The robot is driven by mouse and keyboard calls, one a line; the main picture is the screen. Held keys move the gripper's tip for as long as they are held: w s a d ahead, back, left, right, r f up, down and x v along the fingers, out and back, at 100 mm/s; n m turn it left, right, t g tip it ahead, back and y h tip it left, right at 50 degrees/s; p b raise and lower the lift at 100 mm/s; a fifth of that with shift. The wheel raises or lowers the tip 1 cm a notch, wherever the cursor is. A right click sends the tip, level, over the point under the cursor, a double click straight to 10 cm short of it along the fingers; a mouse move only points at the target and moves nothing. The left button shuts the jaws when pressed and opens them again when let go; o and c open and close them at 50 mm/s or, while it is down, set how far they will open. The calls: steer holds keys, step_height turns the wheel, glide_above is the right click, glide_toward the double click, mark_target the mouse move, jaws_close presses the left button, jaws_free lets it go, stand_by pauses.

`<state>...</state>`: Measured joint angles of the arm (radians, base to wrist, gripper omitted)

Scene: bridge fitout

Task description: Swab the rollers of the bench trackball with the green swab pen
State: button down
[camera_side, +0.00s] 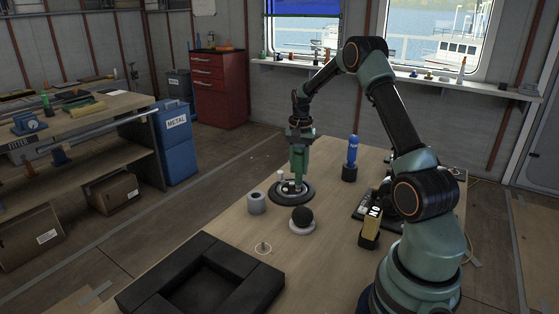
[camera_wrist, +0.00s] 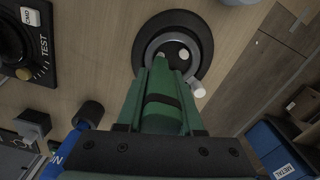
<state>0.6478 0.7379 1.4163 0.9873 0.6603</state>
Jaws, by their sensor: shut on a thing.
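My gripper (camera_side: 299,158) points down over the bench trackball (camera_side: 278,201), a black round base with a grey ring and an open dark socket. The trackball also shows in the wrist view (camera_wrist: 203,35). My gripper (camera_wrist: 162,88) is shut on the green swab pen (camera_wrist: 162,113), whose body shows between the green fingers. The pen's lower end is at or just above the socket; I cannot tell whether it touches a roller. A small white piece (camera_wrist: 198,90) shows at the ring's edge. A black ball (camera_side: 302,214) sits on a white ring nearby.
A grey cup (camera_side: 256,203) stands left of the trackball. A blue pen (camera_side: 353,149) stands in a black holder behind. A yellow-and-black box (camera_side: 370,232) is at the right. A black padded tray (camera_side: 150,292) lies in front, near a small pin (camera_side: 263,247).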

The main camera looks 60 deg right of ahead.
steer(key=shift+f, duration=0.2)
steer(key=shift+d, duration=0.25)
stand_by(0.5)
steer(key=shift+a, duration=0.5)
stand_by(0.4)
steer(key=shift+d+f, duration=0.1)
steer(key=shift+d, duration=0.4)
stand_by(0.3)
steer(key=shift+a, duration=0.25)
steer(key=shift+a, duration=0.3)
steer(key=shift+d, duration=0.1)
stand_by(0.4)
steer(key=shift+d, duration=0.35)
